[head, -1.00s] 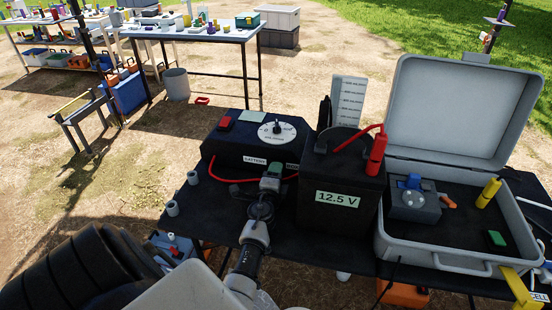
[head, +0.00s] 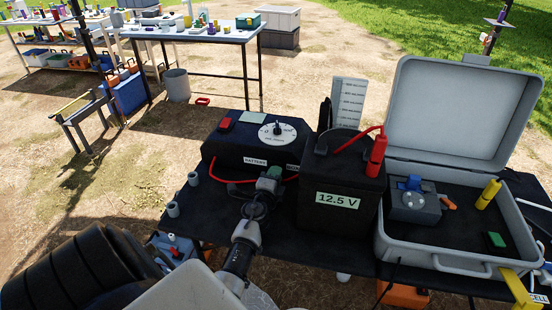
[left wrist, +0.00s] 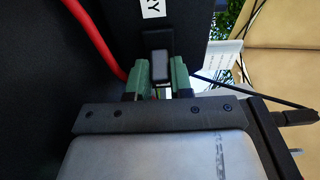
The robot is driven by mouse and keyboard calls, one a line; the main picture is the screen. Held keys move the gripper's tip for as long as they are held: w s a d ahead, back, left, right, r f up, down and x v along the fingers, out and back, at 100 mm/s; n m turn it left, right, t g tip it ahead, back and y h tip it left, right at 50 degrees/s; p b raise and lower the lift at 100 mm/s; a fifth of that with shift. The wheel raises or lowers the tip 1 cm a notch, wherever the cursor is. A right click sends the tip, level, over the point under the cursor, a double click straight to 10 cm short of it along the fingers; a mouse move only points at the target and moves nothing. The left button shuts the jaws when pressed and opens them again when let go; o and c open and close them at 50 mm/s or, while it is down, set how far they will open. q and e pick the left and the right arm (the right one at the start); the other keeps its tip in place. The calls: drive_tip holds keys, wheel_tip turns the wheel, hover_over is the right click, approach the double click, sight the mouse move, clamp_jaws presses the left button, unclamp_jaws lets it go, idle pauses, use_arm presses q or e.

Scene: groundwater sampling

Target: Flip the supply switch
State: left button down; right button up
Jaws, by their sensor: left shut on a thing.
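The black control box (head: 245,152) stands on the dark table, with a red button or switch (head: 226,124) and a white dial (head: 277,132) on top. I cannot tell which part is the supply switch. My left gripper (head: 269,182) is at the box's front face, below and right of the BATTERY label (head: 255,161). In the left wrist view its green fingers (left wrist: 157,80) are either side of a small dark block with a grey face (left wrist: 159,66), just below that label, and shut on it. The block is hidden in the head view.
A black battery (head: 337,180) reading 12.5 V stands close right of my gripper. A red cable (head: 232,181) runs along the box's front. An open grey case (head: 460,262) is farther right. Small grey cylinders (head: 173,209) stand at the table's left edge.

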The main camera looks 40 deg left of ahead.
use_arm(q)
drive_tip(key=h, duration=0.1)
drive_tip(key=m+h, duration=0.1)
drive_tip(key=a+m+t+h, duration=0.1)
drive_tip(key=shift+s+h, duration=0.25)
drive_tip(key=shift+h, duration=0.05)
drive_tip(key=shift+s+a+f+m+t+h, duration=0.1)
drive_tip(key=shift+a+m+t+h, duration=0.05)
drive_tip(key=shift+m+h, duration=0.4)
drive_tip(key=shift+s+a+f+m+t+h, duration=0.1)
drive_tip(key=shift+m+t+h, duration=0.05)
drive_tip(key=shift+m+h, duration=0.4)
drive_tip(key=m+h+b, duration=0.2)
drive_tip(key=h, duration=0.1)
drive_tip(key=shift+a+h, duration=0.3)
drive_tip(key=shift+a, duration=0.05)
drive_tip(key=shift+a+m+g+h+b, duration=0.2)
drive_tip(key=shift+m+h+b, duration=0.4)
drive_tip(key=shift+h, duration=0.35)
drive_tip(key=shift+a+m+g+h+b, duration=0.2)
drive_tip(key=shift+m+h+b, duration=0.4)
drive_tip(key=shift+h, duration=0.35)
drive_tip(key=shift+r, duration=0.1)
drive_tip(key=c, duration=1)
unclamp_jaws()
